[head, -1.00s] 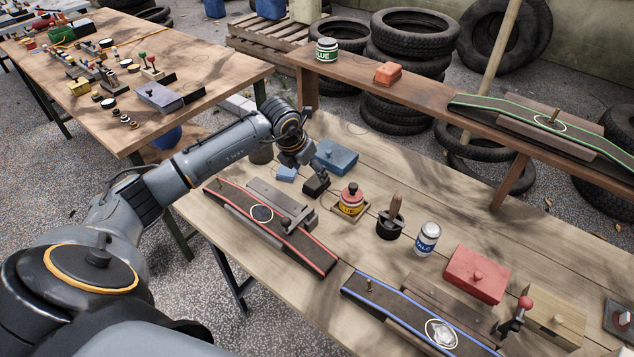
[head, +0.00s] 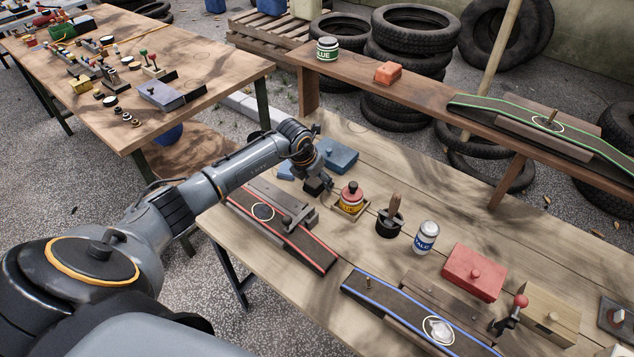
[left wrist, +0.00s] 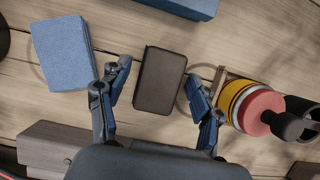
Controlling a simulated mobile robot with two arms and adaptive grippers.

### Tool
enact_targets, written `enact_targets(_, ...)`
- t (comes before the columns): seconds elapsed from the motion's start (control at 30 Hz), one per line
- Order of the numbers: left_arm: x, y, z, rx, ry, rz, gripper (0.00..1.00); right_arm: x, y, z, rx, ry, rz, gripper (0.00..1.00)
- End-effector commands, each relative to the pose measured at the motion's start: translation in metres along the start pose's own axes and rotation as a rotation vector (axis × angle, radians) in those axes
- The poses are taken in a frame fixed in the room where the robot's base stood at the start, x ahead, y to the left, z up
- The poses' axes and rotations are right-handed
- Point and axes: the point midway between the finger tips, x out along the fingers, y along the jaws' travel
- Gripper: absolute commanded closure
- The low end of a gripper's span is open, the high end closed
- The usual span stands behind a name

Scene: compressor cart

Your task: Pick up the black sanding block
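The black sanding block (left wrist: 160,80) lies flat on the wooden table in the left wrist view, between the two fingertips of my left gripper (left wrist: 158,82). The fingers are spread, with a gap on each side of the block, and do not touch it. In the head view my left gripper (head: 316,176) points down over the block (head: 318,188), hiding part of it. How high the fingertips are above the table is unclear. My right gripper is not in view.
A light blue block (left wrist: 62,52) lies close to the left finger. A red-and-yellow glue bottle (head: 350,195) in a wooden holder stands close on the right. A blue box (head: 337,155) is behind. A red-edged strip (head: 290,235) lies in front.

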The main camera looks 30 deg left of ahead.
Motion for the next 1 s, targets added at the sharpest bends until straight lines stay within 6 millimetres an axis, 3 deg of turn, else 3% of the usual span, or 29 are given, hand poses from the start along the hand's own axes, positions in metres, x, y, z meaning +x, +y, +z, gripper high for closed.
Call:
enact_targets(0.03, 0.0, 0.0, 0.0, 0.0, 0.0, 0.0, 0.52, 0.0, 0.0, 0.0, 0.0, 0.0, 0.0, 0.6)
enact_targets(0.2, 0.0, 0.0, 0.0, 0.0, 0.0, 0.0, 0.86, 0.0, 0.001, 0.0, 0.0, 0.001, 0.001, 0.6)
enact_targets(0.23, 0.0, 0.0, 0.0, 0.0, 0.0, 0.0, 0.89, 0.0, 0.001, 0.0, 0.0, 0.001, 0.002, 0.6)
enact_targets(0.67, -0.01, 0.001, 0.005, 0.0, -0.004, 0.002, 0.89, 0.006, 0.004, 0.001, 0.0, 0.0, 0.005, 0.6)
enact_targets(0.8, -0.032, 0.003, 0.012, 0.002, -0.005, 0.004, 0.89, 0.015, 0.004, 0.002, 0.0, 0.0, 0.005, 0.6)
enact_targets(1.0, -0.092, 0.019, -0.007, 0.003, -0.004, 0.008, 0.89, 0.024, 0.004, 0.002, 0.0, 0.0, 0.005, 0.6)
